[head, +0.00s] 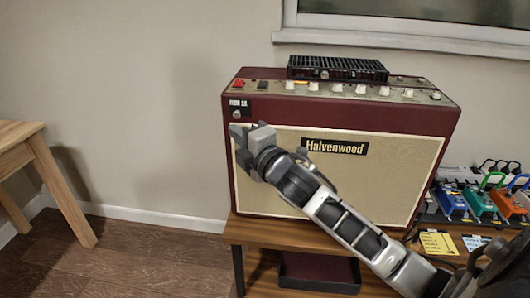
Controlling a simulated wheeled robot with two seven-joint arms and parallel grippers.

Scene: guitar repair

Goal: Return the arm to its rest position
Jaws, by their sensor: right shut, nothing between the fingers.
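My right arm comes in from the lower right and reaches up and left across the front of a dark red amplifier (440,119). My right gripper (238,133) is in front of the upper left part of the amplifier's cream grille (380,180). Its fingers are shut and nothing shows between them. I cannot tell from this view how far the fingers are from the amplifier. My left gripper is not in view.
The amplifier stands on a wooden bench (262,232) with a dark red item (318,272) below. A black device (338,69) lies on the amplifier. Colourful pedals (479,203) stand at the right. A wooden table (20,131) is at the left; floor between is clear.

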